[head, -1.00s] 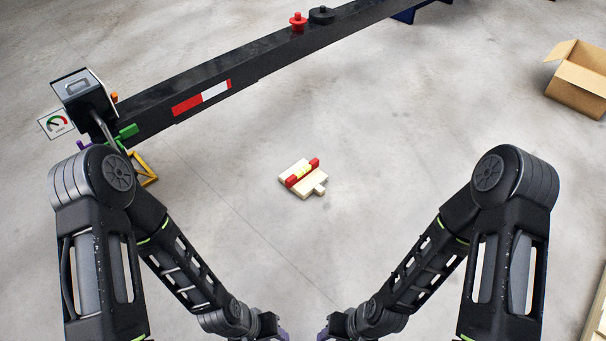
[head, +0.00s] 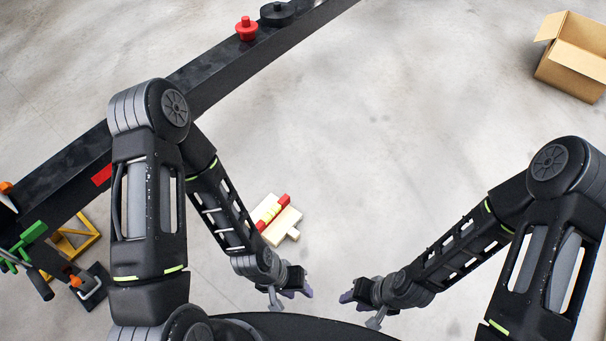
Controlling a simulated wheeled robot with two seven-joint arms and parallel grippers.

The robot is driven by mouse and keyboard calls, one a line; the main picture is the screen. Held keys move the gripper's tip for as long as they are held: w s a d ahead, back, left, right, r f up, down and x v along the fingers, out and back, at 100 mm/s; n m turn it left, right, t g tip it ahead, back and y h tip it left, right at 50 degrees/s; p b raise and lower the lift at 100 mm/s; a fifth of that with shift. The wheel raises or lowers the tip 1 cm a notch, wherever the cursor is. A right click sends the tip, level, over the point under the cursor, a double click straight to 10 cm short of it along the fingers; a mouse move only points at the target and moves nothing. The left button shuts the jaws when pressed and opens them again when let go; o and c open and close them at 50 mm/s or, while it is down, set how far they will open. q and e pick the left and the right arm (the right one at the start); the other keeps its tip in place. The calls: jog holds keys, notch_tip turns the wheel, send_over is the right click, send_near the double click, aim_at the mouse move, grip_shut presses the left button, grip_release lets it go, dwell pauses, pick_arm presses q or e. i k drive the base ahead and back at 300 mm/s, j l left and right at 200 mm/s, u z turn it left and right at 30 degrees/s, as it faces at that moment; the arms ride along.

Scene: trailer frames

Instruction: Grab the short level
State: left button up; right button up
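The short level (head: 273,213) is a small red bar with a pale yellow middle. It lies on a light wooden board (head: 287,222) on the floor, left of the picture's middle. My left gripper (head: 291,298) is below the board in the picture, apart from the level. My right gripper (head: 357,308) is further right, also apart from it. Both grippers are small and seen from above, and their finger gaps cannot be made out.
A black trailer beam (head: 215,75) crosses the upper left, with a red knob (head: 246,30) and a black cap (head: 277,13) on it. A yellow stand (head: 72,240) and green clamp (head: 27,238) are at left. An open cardboard box (head: 572,62) is at upper right. The middle floor is clear.

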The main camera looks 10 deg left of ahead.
aim_at(273, 213)
jog(key=i+j+z, duration=0.15)
jog(key=i, duration=0.3)
jog(key=i+j+z, duration=0.2)
jog(key=i, duration=0.25)
jog(key=j, duration=0.1)
